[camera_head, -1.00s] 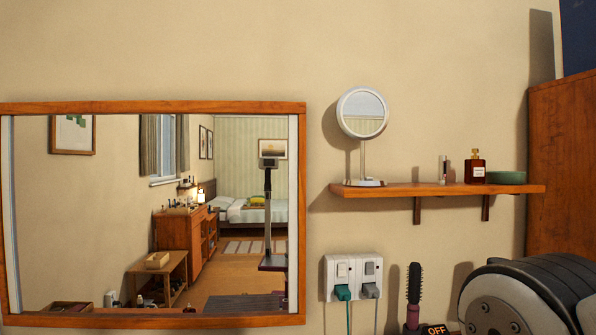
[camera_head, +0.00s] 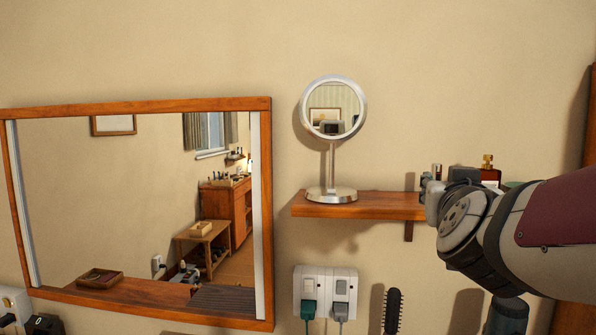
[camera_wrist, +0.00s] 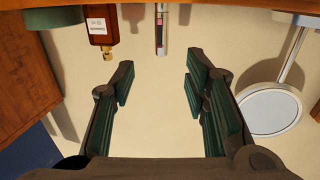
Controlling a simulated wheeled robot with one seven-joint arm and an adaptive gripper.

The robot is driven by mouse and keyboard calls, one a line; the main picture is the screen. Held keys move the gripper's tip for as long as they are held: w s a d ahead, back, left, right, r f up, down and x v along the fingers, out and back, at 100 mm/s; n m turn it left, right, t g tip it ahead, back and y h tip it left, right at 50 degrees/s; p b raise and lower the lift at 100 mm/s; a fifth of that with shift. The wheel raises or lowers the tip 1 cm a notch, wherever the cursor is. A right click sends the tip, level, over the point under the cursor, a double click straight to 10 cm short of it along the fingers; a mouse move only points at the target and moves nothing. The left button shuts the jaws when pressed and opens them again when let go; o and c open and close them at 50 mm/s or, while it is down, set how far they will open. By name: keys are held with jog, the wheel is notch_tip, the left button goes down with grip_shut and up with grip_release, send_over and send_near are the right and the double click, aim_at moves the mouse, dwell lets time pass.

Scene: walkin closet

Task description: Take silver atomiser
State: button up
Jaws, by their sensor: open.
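The silver atomiser (camera_wrist: 161,30) is a slim upright tube with a dark red strip, standing on the wooden shelf (camera_head: 352,207). In the wrist view, which is upside down, it sits at the top centre, its free end pointing down toward the gap between my fingers. My gripper (camera_wrist: 158,82) is open and empty, with the atomiser roughly in line with its gap but apart from the fingers. In the head view only the atomiser's top (camera_head: 437,170) shows; my gripper and wrist hide the rest.
A brown perfume bottle (camera_wrist: 100,27) and a green bowl (camera_wrist: 48,15) stand on one side of the atomiser. A round mirror on a stand (camera_head: 332,195) stands on the other side. Sockets with plugs (camera_head: 325,290) and a hairbrush (camera_head: 393,310) are below the shelf.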

aim_at(437, 176)
jog(key=x, duration=0.8)
jog(key=shift+w+d+r, duration=0.1)
jog(key=shift+d+r, duration=0.1)
jog(key=shift+d, duration=0.1)
jog(key=shift+a+p+x, duration=0.15)
jog(key=shift+p+x, duration=0.2)
jog(key=shift+x, duration=1)
jog(key=shift+a+p+x, duration=0.15)
jog(key=shift+p+x, duration=0.15)
jog(key=shift+x, duration=1.05)
jog(key=shift+w+f, duration=0.15)
jog(key=shift+f, duration=0.05)
grip_shut()
